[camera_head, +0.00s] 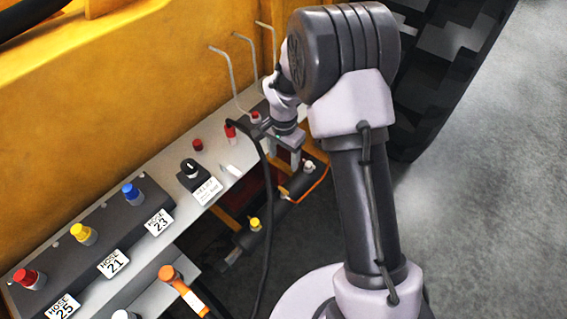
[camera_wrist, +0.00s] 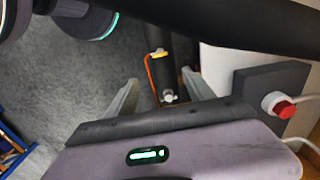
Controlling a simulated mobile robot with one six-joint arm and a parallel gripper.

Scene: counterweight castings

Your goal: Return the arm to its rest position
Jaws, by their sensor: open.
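My arm rises from the lower right of the head view and bends at the top, so that my gripper (camera_head: 284,160) hangs down beside the far end of the grey shelf. In the wrist view my gripper (camera_wrist: 160,88) shows two pale fingers spread apart with nothing between them. Below and beyond the fingers is a dark cylinder (camera_head: 304,184) with a silver fitting and an orange line; the cylinder (camera_wrist: 158,70) also shows between the fingers in the wrist view. I cannot tell how far the fingertips are from it.
A grey shelf (camera_head: 140,262) along the yellow machine body (camera_head: 110,100) carries red, yellow and blue capped couplings by labels 25, 21 and 23. A black hose (camera_head: 266,210) hangs near my gripper. Bent rods (camera_head: 228,70) stand behind it. A large tyre (camera_head: 440,70) is at right; open floor lies beyond.

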